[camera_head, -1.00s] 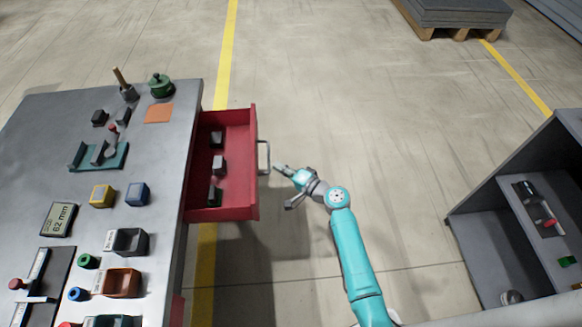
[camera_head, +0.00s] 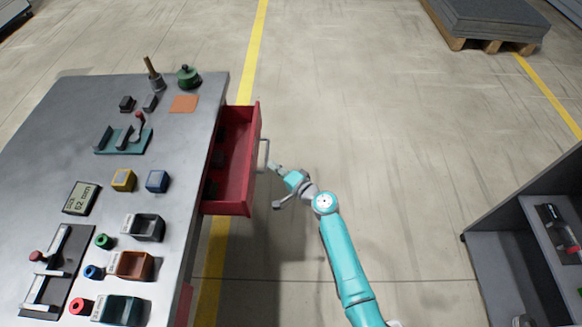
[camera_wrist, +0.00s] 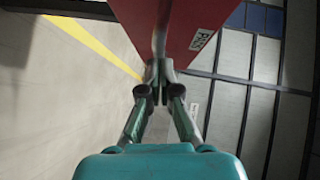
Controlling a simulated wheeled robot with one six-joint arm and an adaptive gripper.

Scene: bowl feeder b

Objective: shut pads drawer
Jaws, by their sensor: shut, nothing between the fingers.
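The red drawer (camera_head: 236,185) sticks out part way from the right side of the grey workbench. Its grey bar handle (camera_head: 264,156) is on the front panel. Dark items inside are partly hidden under the bench top. In the wrist view the red drawer front (camera_wrist: 188,30) fills the top, with a white label (camera_wrist: 201,39) that seems to read PADS. My gripper (camera_head: 273,166) is shut and empty, its fingertips at the handle. In the wrist view the fingertips (camera_wrist: 160,68) are together close to the drawer front; I cannot tell whether they touch.
The workbench (camera_head: 65,125) carries blocks, bins, fixtures and a gauge. A dark shelf unit (camera_head: 495,255) stands at the right. A pallet with grey sheets (camera_head: 490,20) is at the back right. The floor between bench and shelf is clear.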

